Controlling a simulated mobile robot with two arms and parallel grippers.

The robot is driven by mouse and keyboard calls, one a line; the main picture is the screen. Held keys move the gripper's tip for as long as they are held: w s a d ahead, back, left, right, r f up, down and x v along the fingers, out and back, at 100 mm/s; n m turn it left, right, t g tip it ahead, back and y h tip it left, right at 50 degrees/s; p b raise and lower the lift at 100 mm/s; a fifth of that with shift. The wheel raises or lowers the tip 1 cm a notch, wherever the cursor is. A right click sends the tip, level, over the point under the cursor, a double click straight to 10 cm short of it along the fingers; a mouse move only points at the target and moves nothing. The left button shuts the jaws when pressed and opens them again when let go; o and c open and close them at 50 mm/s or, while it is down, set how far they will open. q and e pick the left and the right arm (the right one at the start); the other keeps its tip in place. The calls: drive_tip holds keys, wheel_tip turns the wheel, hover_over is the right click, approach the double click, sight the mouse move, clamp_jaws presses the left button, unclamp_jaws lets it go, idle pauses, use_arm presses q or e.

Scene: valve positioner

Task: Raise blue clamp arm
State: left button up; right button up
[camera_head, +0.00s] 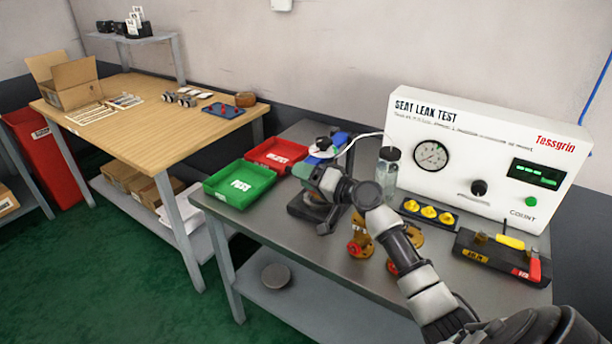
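The blue clamp arm (341,138) shows as a small blue part at the top of a test fixture on the grey metal bench. The fixture's dark base (303,209) sits beside the green tray. My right arm reaches in from the lower right, and its gripper (314,170) is at the fixture, just in front of and below the blue part. The arm and wrist hide much of the fixture. The fingers are too small and covered to show whether they are open or touching the clamp. My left gripper is out of view.
A green PASS tray (240,184) and a red REJECT tray (274,154) stand left of the fixture. Brass valves (361,243), yellow knobs in a rack (429,212) and a tool holder (490,254) lie right. The white leak tester (480,150) stands behind.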

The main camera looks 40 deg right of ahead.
clamp_jaws()
drive_tip(key=shift+r+p, duration=0.4)
drive_tip(key=shift+r, duration=0.15)
drive_tip(key=w+d+r+m+p, duration=0.1)
drive_tip(key=d+r+m+p, duration=0.1)
drive_tip(key=r+m+p, duration=0.4)
drive_tip(key=w+d+r+m+p, duration=0.1)
drive_tip(key=d+r+p, duration=0.1)
drive_tip(key=r+p, duration=0.4)
drive_tip(key=w+d+r+m+p, duration=0.2)
drive_tip(key=w+d+r+m, duration=0.2)
drive_tip(key=d+r+m, duration=0.4)
drive_tip(key=shift+w+d+r+m+p, duration=0.2)
drive_tip(key=shift+d+r+m+p, duration=0.25)
drive_tip(key=shift+d, duration=1.55)
drive_tip(key=shift+r, duration=0.1)
